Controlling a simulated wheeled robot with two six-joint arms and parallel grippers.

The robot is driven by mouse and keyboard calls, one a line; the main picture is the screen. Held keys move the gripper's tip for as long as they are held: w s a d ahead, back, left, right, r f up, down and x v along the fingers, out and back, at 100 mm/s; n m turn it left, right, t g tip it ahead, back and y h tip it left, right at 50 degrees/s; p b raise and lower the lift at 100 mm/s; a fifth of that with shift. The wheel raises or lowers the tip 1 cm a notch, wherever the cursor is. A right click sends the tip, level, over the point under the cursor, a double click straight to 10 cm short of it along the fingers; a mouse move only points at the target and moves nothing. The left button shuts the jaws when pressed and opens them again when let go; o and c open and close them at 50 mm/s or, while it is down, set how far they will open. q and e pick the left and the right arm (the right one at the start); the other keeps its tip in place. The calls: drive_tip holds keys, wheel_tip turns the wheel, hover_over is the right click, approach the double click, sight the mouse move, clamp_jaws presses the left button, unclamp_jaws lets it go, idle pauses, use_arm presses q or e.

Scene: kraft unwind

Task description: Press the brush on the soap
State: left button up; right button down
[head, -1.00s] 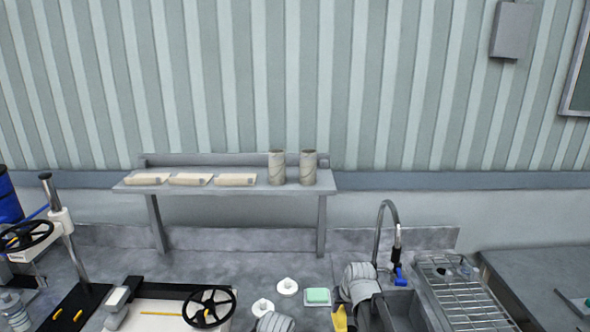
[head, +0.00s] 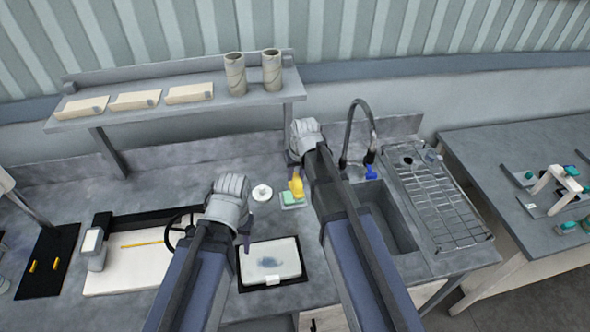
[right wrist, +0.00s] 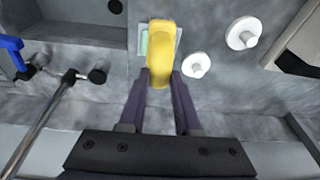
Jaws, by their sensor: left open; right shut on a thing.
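The green soap (head: 287,198) lies in a white dish (head: 293,206) on the counter, left of the sink. My right gripper (head: 296,168) is shut on the yellow brush (head: 297,187) and holds it at the soap. In the right wrist view the brush (right wrist: 160,48) sits between the fingertips (right wrist: 160,75) and covers most of the soap (right wrist: 144,43). I cannot tell whether brush and soap touch. My left gripper (head: 243,240) is open and empty, above the counter at the back left of the white pad (head: 285,258).
A white round holder (head: 262,193) stands left of the soap; two such holders (right wrist: 196,65) show in the right wrist view. The faucet (head: 350,135), sink (head: 385,215) and wire rack (head: 430,190) are to the right. A shelf (head: 190,105) stands behind.

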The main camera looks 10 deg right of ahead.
drive_tip(key=shift+r, duration=0.2)
drive_tip(key=shift+s, duration=0.1)
drive_tip(key=shift+f, duration=0.15)
drive_tip(key=shift+f+b, duration=0.4)
drive_tip(key=shift+b, duration=0.2)
wheel_tip(320, 180, down, 4)
drive_tip(key=b, duration=0.4)
drive_tip(key=shift+f, duration=0.1)
drive_tip(key=shift+f+b, duration=0.4)
drive_tip(key=shift+b, duration=0.1)
idle(0.7)
idle(1.2)
